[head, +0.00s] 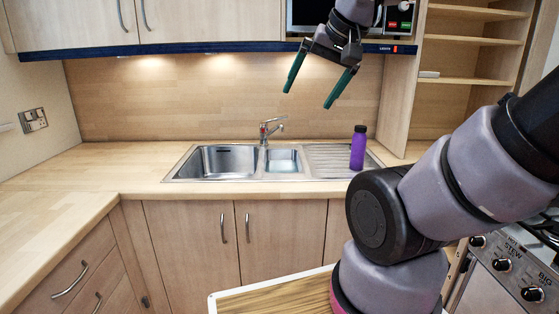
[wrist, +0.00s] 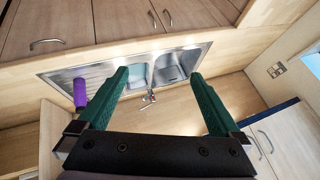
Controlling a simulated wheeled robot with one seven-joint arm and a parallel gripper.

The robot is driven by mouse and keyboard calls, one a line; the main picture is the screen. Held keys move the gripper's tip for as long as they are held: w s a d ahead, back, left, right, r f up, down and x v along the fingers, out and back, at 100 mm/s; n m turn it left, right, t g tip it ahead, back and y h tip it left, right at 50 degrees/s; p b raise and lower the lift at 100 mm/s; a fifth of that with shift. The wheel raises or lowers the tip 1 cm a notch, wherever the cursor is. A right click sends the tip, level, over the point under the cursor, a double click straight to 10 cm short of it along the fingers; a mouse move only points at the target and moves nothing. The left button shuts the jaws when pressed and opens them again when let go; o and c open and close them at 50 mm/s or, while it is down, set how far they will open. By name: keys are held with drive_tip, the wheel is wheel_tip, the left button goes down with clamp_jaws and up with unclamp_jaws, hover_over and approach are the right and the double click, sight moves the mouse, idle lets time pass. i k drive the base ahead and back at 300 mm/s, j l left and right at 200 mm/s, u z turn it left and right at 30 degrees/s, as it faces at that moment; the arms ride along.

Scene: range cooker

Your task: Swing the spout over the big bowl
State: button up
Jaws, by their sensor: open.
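The chrome tap with its spout (head: 276,124) stands at the back edge of the sink. Its spout points right, toward the small bowl side. The big bowl (head: 225,161) is the left basin and looks empty. The small bowl (head: 283,161) is to its right. My gripper (head: 308,98) is open and empty, above and to the right of the tap, apart from it. In the wrist view the tap (wrist: 149,97) shows between the green fingers of my gripper (wrist: 159,75), with the big bowl (wrist: 170,68) beyond, partly hidden by the right finger.
A purple bottle (head: 358,148) stands on the ridged drainer (head: 325,160) right of the bowls. Wall cupboards (head: 200,20) and a microwave hang above. The wooden counter (head: 90,165) left of the sink is clear. A cooker (head: 515,270) is at the lower right.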

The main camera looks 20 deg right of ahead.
sight(263, 136)
drive_tip(key=i+j, duration=0.3)
drive_tip(key=i, duration=0.15)
drive_tip(key=i+j, duration=0.25)
drive_tip(key=i, duration=0.2)
drive_tip(key=i+j, duration=0.3)
drive_tip(key=i, duration=0.15)
drive_tip(key=l+z, duration=0.05)
